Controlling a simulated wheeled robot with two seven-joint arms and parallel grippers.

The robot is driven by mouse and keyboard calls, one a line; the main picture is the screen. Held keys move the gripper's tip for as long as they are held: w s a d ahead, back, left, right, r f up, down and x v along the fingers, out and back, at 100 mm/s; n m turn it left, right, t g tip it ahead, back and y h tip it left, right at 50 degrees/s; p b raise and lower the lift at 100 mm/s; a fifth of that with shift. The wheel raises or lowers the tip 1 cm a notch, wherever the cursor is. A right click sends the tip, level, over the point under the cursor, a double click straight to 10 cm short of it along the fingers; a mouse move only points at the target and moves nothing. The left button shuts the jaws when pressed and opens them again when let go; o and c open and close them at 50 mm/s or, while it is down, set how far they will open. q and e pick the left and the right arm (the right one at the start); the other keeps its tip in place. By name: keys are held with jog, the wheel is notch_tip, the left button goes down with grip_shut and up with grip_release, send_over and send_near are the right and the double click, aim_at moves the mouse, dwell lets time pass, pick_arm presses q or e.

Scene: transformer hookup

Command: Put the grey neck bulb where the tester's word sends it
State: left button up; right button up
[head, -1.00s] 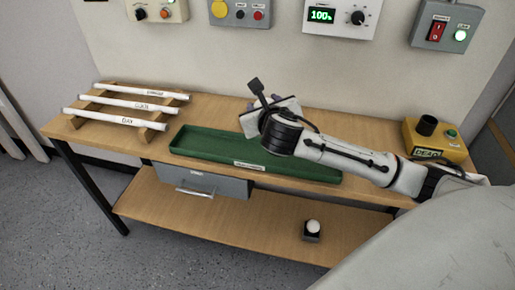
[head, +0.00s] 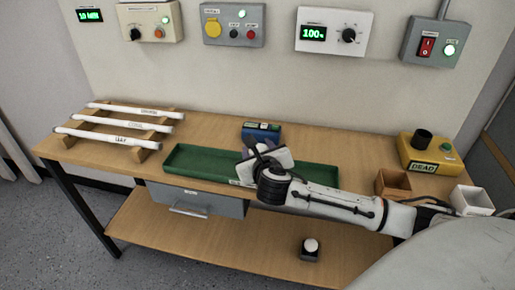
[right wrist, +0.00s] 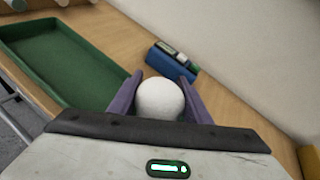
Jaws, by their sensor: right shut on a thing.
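My right gripper (right wrist: 160,100) is shut on a bulb, whose round white globe (right wrist: 159,98) shows between the purple fingers in the right wrist view. Its neck is hidden, so I cannot see the neck colour. In the head view the right gripper (head: 264,156) hangs over the green tray, with the bulb not clearly visible. The yellow tester (head: 432,150) at the bench's right reads "DEAD" and has a dark round socket on top. A brown wooden box (head: 393,186) and a white box (head: 471,202) stand open in front of it. My left gripper is out of view.
The green tray (head: 190,166) lies along the bench front, with a blue holder (head: 262,133) behind it. White labelled tubes (head: 121,123) rest on a wooden rack at left. Wall control boxes (head: 335,32) hang above. A small black item with a white top (head: 311,249) sits on the lower shelf.

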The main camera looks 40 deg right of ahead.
jog(key=o, duration=1.2)
jog(key=shift+r, duration=0.1)
jog(key=p+v, duration=0.1)
jog(key=v, duration=1.1)
